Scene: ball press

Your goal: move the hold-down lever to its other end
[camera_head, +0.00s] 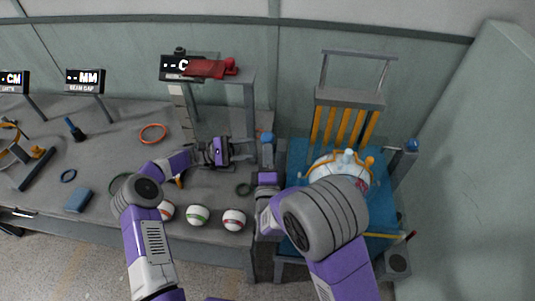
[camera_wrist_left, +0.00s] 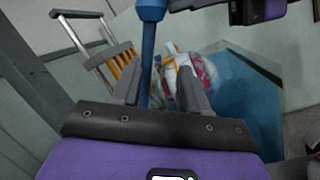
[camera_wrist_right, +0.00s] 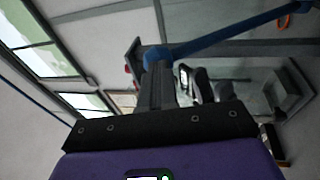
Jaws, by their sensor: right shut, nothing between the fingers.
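The hold-down lever's blue knob (camera_head: 267,137) stands at the left side of the press, by the bench's right end. In the left wrist view its blue shaft (camera_wrist_left: 148,50) runs down between my finger lines; contact cannot be told. My left gripper (camera_head: 232,152) is open, just left of the knob. My right gripper (camera_head: 267,168) is shut and empty, just on the near side of it. In the right wrist view the blue knob (camera_wrist_right: 157,55) sits at the fingertips, with a blue bar (camera_wrist_right: 230,38) running up right.
The blue press table (camera_head: 388,218) holds a ball in a fixture (camera_head: 325,168), partly hidden by my right arm. A second blue knob (camera_head: 411,145) stands on a post at right. Several white balls (camera_head: 197,215) lie along the bench front. A red clamp (camera_head: 212,68) tops a stand.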

